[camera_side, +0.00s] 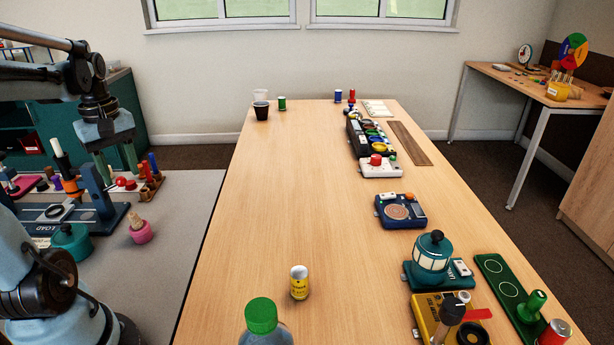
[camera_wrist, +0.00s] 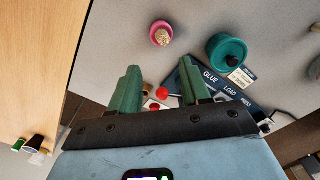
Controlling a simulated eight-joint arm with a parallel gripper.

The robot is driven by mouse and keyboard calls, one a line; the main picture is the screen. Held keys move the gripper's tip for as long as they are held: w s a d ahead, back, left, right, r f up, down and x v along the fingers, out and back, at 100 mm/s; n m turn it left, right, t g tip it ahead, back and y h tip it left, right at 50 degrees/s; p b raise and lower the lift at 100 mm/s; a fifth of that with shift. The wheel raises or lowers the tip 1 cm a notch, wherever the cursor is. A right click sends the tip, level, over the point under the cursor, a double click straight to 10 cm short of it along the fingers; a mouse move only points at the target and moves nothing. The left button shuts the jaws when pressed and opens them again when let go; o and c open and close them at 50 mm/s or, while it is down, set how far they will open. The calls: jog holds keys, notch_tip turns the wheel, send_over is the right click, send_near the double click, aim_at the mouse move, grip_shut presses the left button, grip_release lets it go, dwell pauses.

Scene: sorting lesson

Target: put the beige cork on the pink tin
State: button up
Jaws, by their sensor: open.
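The small round pink tin (camera_side: 139,234) stands on the grey mat at the left in the side view. The beige cork (camera_side: 137,221) sits on top of it, tilted a little. In the wrist view the tin (camera_wrist: 153,39) is at the top centre, with the cork (camera_wrist: 163,37) inside its rim outline. My gripper (camera_side: 117,168) is open and empty, up and to the left of the tin in the side view. Its two green fingers also show in the wrist view (camera_wrist: 158,68), apart from the cork and tin.
A teal lidded pot (camera_side: 72,240) stands to the left of the tin. A blue glue press (camera_side: 75,214) and a wooden rack (camera_side: 148,185) with coloured pegs stand behind. The mat (camera_side: 180,245) is bare to the tin's right, up to the wooden table (camera_side: 260,215).

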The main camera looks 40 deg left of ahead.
jog(key=w+d+f+m+t, duration=0.1)
jog(key=w+d+m+t, duration=0.2)
jog(key=d+m, duration=0.6)
jog(key=w+d+f+m+t, duration=0.1)
jog(key=w+d+m+t, duration=0.3)
jog(key=d, duration=1.1)
jog(key=w+m, duration=0.3)
jog(key=m, duration=0.2)
jog(key=shift+d, duration=0.2)
jog(key=shift+w, duration=0.1)
